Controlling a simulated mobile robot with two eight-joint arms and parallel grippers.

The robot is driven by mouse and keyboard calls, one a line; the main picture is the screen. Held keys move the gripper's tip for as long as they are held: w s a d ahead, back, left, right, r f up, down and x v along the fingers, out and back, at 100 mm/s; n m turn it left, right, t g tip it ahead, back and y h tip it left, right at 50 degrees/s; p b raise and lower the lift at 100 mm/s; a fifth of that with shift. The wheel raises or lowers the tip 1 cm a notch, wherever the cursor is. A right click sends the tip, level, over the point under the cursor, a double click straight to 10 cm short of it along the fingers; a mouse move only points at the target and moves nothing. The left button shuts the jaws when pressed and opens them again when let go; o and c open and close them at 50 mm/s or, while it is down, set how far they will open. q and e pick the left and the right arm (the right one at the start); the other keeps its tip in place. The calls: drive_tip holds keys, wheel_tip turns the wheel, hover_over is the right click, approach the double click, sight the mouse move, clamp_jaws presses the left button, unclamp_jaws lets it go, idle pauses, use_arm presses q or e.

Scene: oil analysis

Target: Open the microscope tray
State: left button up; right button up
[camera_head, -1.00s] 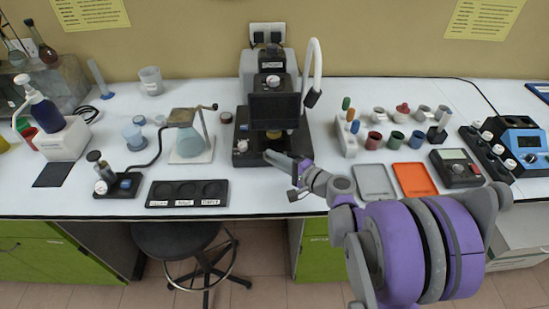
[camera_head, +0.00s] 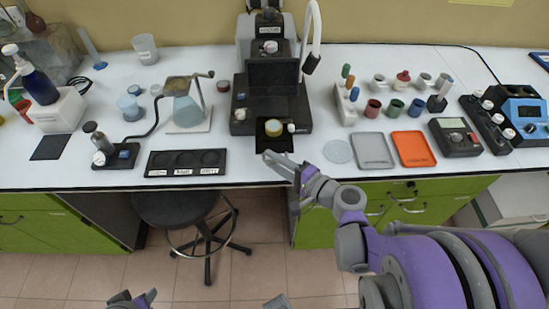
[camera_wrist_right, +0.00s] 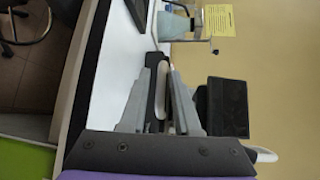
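The microscope (camera_head: 270,75) stands at the back middle of the bench. Its black tray (camera_head: 274,144) sticks out in front of the base, with a round yellowish piece (camera_head: 273,127) above its back part. My right gripper (camera_head: 270,158) is at the tray's front edge, pointing left. In the right wrist view its two fingers (camera_wrist_right: 165,80) stand close together with a narrow gap. A black part with a white strip shows between them; whether they grip it is unclear. Part of what appears to be my left gripper (camera_head: 132,300) shows at the bottom edge, low and away from the bench.
A black three-well holder (camera_head: 186,163) lies left of the tray. A clear round dish (camera_head: 338,151), a grey tray (camera_head: 372,151) and an orange tray (camera_head: 413,149) lie to the right. A stool (camera_head: 180,207) stands below the bench edge.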

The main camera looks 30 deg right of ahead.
drive_tip(key=shift+o, duration=0.5)
drive_tip(key=shift+w, duration=0.1)
drive_tip(key=shift+r, duration=0.1)
drive_tip(key=v, duration=1.1)
drive_tip(key=shift+p, duration=0.35)
